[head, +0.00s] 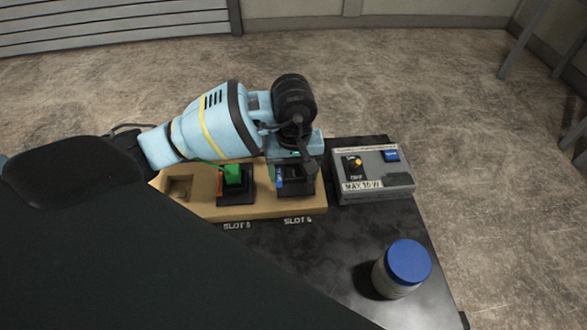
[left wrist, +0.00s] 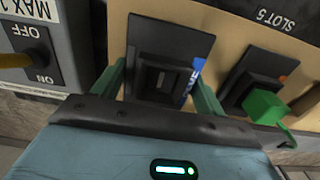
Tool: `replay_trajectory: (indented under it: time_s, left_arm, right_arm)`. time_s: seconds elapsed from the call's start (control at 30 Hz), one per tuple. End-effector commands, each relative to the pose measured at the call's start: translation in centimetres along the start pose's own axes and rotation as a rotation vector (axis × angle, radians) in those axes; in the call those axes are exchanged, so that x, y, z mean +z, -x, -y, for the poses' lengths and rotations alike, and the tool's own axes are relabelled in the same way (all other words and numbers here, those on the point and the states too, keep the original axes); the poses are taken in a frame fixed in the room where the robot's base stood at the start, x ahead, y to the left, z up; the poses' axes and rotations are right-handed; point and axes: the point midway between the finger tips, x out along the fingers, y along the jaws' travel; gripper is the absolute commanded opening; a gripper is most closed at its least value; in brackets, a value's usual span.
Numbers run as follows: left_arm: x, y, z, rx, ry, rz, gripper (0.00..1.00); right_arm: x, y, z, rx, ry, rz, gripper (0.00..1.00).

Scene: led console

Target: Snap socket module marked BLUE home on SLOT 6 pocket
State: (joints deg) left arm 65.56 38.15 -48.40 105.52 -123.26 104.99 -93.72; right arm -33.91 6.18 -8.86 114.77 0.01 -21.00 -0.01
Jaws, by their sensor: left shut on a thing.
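The socket module marked BLUE (head: 279,178) is black with a blue label and sits at the SLOT 6 pocket of the tan board (head: 268,208). In the left wrist view, the module (left wrist: 165,78) stands over a square black plate (left wrist: 150,38). My left gripper (left wrist: 162,90) is shut on it, with a green finger on either side. In the head view the left gripper (head: 296,168) comes down over SLOT 6 and hides part of the module. I cannot tell whether the module is fully seated. My right gripper is not in view.
At SLOT 5 a black socket holds a green block (head: 232,174). An empty pocket (head: 180,186) is further left. A grey switch box (head: 372,172) marked MAX 10 W stands right of the board. A blue-lidded jar (head: 402,268) stands near the table's right edge.

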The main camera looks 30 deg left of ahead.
Motion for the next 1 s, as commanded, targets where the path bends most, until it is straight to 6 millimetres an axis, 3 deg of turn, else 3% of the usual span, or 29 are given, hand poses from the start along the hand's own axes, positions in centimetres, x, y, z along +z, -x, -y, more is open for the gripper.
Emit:
replay_trajectory:
  time_s: [0.07, 0.1, 0.27, 0.67, 0.77, 1.0]
  left_arm:
    - [0.1, -0.3, 0.0, -0.003, 0.000, 0.004, 0.46]
    - [0.1, -0.3, 0.0, -0.003, 0.000, 0.004, 0.76]
    - [0.1, -0.4, 0.1, -0.006, 0.000, 0.005, 0.97]
    - [0.1, -0.6, 0.4, -0.016, 0.001, 0.008, 0.98]
    - [0.1, 0.3, 0.3, -0.013, 0.002, 0.005, 0.98]
    - [0.0, 4.5, -0.1, -0.002, -0.001, -0.001, 0.98]
  right_arm:
    - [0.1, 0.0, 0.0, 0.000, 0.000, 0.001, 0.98]
    - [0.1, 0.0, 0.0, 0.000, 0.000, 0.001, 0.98]
    - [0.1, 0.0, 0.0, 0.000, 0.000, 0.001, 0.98]
    - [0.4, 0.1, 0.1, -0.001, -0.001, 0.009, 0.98]
    - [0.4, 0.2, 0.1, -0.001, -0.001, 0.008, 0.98]
    - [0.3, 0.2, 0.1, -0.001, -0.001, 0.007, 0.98]
